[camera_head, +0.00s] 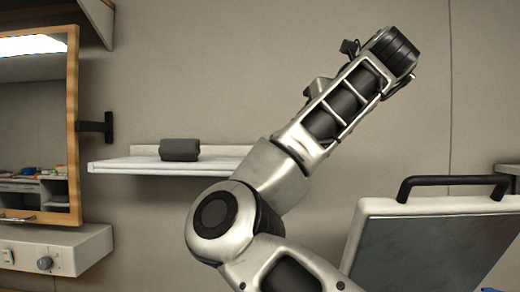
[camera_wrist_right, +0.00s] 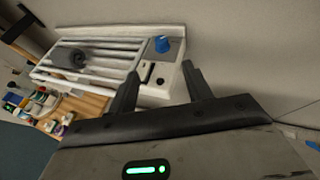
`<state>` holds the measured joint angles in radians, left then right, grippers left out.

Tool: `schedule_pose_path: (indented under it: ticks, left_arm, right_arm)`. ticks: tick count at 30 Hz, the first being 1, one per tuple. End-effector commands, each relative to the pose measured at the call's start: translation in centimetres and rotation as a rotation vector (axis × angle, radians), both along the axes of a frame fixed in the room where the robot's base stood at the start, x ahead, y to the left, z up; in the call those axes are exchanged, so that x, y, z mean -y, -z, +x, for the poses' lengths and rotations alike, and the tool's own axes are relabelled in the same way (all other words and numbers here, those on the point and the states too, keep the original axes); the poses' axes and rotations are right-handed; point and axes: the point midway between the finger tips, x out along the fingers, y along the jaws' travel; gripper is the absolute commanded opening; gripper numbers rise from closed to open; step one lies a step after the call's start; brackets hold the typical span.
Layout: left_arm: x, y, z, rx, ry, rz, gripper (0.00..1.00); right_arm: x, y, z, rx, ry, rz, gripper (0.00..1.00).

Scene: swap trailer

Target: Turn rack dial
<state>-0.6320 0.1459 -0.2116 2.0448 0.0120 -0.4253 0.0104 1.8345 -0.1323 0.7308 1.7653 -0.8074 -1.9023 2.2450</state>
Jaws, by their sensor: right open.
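A blue dial (camera_wrist_right: 161,44) stands on the white end panel of a slatted rack (camera_wrist_right: 112,43) in the right wrist view. A dark switch or slot is beside it on the panel. In the head view the rack (camera_head: 125,165) shows as a white wall shelf, and my right arm hides its right part; the blue dial cannot be seen there. My right gripper (camera_wrist_right: 160,86) is open and empty, its fingers pointing toward the rack's panel. The dial lies beyond the fingertips, apart from them. My left gripper is in neither view.
A dark roll (camera_head: 180,149) lies on the rack. A wood-framed mirror (camera_head: 72,130) and a white box with a grey knob (camera_head: 45,262) are at left. A case or panel with a black handle (camera_head: 455,181) is at right.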

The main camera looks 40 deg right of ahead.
Motion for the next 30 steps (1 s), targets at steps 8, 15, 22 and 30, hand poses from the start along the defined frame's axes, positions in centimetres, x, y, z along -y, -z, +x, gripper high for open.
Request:
schedule_pose_path:
  ticks: [8, 15, 22, 30]
  left_arm:
    - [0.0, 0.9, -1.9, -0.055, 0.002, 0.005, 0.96]
    - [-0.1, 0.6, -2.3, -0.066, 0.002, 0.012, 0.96]
    - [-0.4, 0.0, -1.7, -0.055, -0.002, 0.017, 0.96]
    - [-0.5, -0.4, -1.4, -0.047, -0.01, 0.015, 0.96]
  right_arm:
    - [1.0, 1.3, 3.1, -0.003, -0.002, 0.013, 0.5]
    - [2.4, 3.3, 7.8, -0.002, -0.002, 0.013, 0.5]
    - [3.7, 5.0, 11.6, 0.0, -0.001, 0.012, 0.5]
    - [4.4, 5.9, 13.6, 0.003, 0.0, 0.01, 0.5]
